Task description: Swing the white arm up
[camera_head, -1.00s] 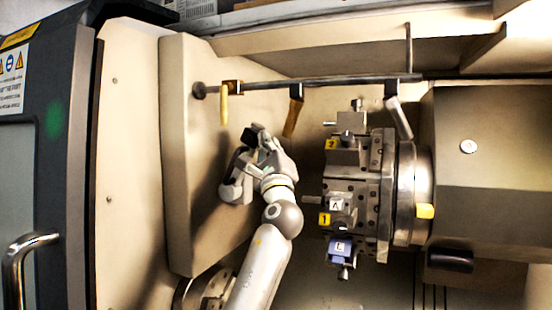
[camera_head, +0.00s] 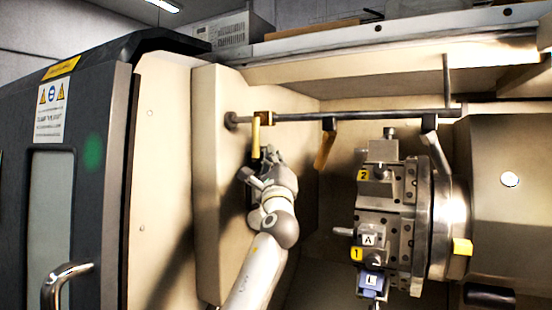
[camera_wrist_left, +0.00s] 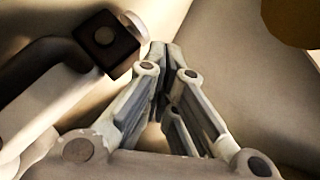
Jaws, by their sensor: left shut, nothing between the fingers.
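A pale grey-white arm (camera_head: 438,150) hangs from a dark clamp near the right end of a horizontal rod (camera_head: 350,115), slanting down to the right above the turret. My left gripper (camera_head: 270,154) is left of it and well apart, just beside the lower end of a yellow arm (camera_head: 255,138); I cannot tell whether they touch. In the left wrist view my left gripper (camera_wrist_left: 160,58) is shut with nothing between its fingers. A black block (camera_wrist_left: 106,42) with a round bolt lies left of the fingers there; which part it belongs to is unclear. My right gripper is not in view.
An ochre arm (camera_head: 325,150) hangs mid-rod, between the yellow and white arms. The tool turret (camera_head: 385,220) and chuck (camera_head: 448,215) fill the right. A cream panel (camera_head: 212,190) stands left. Open space lies under the ochre arm.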

